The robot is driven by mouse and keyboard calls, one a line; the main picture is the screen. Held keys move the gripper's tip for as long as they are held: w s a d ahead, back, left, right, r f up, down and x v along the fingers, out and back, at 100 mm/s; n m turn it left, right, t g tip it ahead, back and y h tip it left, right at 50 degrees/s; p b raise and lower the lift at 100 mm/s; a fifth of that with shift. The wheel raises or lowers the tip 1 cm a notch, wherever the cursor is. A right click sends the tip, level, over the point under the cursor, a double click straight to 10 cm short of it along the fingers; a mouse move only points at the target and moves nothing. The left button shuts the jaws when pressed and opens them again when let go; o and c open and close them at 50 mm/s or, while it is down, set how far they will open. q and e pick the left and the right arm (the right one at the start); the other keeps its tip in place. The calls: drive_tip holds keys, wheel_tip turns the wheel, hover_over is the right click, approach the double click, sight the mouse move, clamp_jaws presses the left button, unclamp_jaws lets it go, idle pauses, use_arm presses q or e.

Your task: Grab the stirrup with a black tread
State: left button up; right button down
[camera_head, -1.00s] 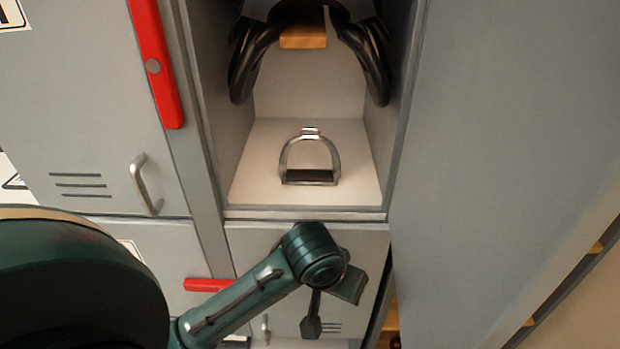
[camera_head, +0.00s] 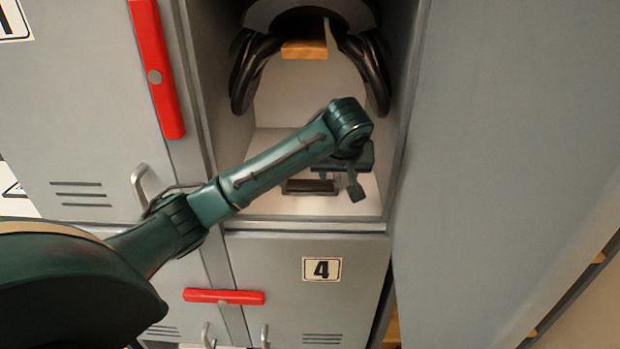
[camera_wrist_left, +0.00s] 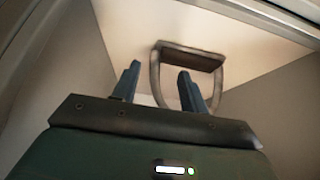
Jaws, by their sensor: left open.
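The metal stirrup with the black tread (camera_head: 310,187) stands on the pale floor of the open locker compartment. Only its tread and lower part show in the head view; my left arm hides the arch. In the left wrist view the stirrup (camera_wrist_left: 190,58) is ahead of my left gripper (camera_wrist_left: 160,70), which is open and empty. One side bar of the stirrup appears between the two fingers there, with the right finger inside the arch outline and the left finger outside. I cannot tell whether they touch. My left gripper (camera_head: 338,180) also shows at the compartment mouth. My right gripper is not in view.
A dark saddle-like item (camera_head: 368,70) hangs on a wooden support (camera_head: 304,49) above. The compartment has grey side walls and a front lip (camera_head: 300,225). A grey panel (camera_head: 490,150) stands close on the right. A red bar (camera_head: 156,70) is on the left door.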

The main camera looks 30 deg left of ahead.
sight(335, 181)
use_arm(q)
drive_tip(key=w+a, duration=0.2)
drive_tip(key=w, duration=0.1)
drive_tip(key=shift+w, duration=0.1)
drive_tip(key=p+x, duration=0.1)
drive_tip(key=x, duration=0.4)
drive_tip(key=shift+d, duration=0.1)
drive_tip(key=shift+c, duration=0.3)
clamp_jaws()
